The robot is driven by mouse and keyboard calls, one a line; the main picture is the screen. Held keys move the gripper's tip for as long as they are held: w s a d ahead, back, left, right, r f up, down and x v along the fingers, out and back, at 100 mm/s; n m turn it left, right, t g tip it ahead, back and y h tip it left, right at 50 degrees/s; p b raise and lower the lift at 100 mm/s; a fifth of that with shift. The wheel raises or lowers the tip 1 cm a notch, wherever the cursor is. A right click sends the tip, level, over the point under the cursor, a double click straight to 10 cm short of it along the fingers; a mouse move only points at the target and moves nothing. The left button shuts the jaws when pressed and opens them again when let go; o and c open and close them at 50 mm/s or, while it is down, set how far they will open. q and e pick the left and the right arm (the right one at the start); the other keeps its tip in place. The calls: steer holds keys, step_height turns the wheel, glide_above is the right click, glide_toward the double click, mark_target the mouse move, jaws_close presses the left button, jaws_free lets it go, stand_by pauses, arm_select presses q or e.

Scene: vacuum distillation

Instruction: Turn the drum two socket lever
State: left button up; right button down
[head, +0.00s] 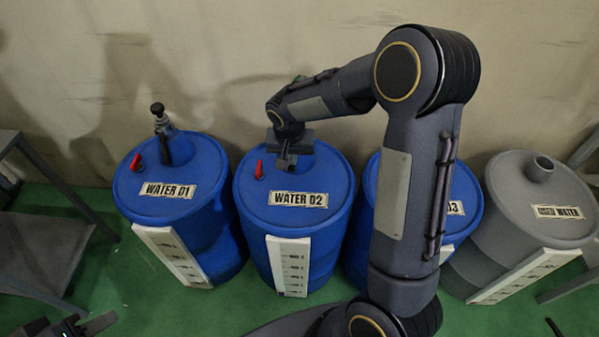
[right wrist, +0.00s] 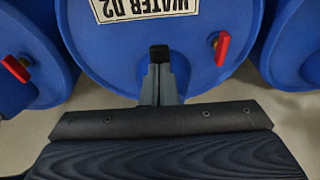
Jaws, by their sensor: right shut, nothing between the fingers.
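The WATER 02 drum (head: 318,180) is a blue barrel in the middle of the row. Its red socket lever (head: 259,170) stands on the top, left of my right gripper (head: 286,163) in the head view. In the right wrist view the lever (right wrist: 222,48) is right of the shut right gripper (right wrist: 160,72), with a clear gap. The right gripper is over the drum top, beside a dark socket (right wrist: 159,53) at its fingertips; I cannot tell whether they touch. My left gripper (head: 85,326) is partly in view at the lower left, its opening unclear.
The WATER 01 drum (head: 205,160) has a red lever (head: 136,162) and an upright dark fitting (head: 160,122). Another blue drum (head: 465,188) is partly hidden by my right arm. A grey USED WATER drum (head: 515,185) stands at the right. A wall is close behind.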

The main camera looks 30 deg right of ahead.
mark_target(291, 170)
step_height(291, 170, down, 6)
steer(key=t+h+b, duration=0.1)
steer(key=b, duration=0.4)
steer(key=t+b, duration=0.2)
steer(key=b, duration=0.3)
steer(key=t+h+b, duration=0.1)
steer(key=b, duration=0.4)
steer(key=shift+w+r+h, duration=0.15)
steer(key=shift+r+h, duration=0.1)
steer(key=shift+h, duration=0.05)
steer(key=b+x, duration=0.1)
steer(key=b, duration=0.3)
steer(key=shift+d+f, duration=0.1)
steer(key=shift+f, duration=0.15)
steer(key=shift+b+x, duration=1.2)
steer(key=shift+b, duration=0.4)
steer(key=shift+w+r, duration=0.1)
steer(key=shift+w, duration=0.1)
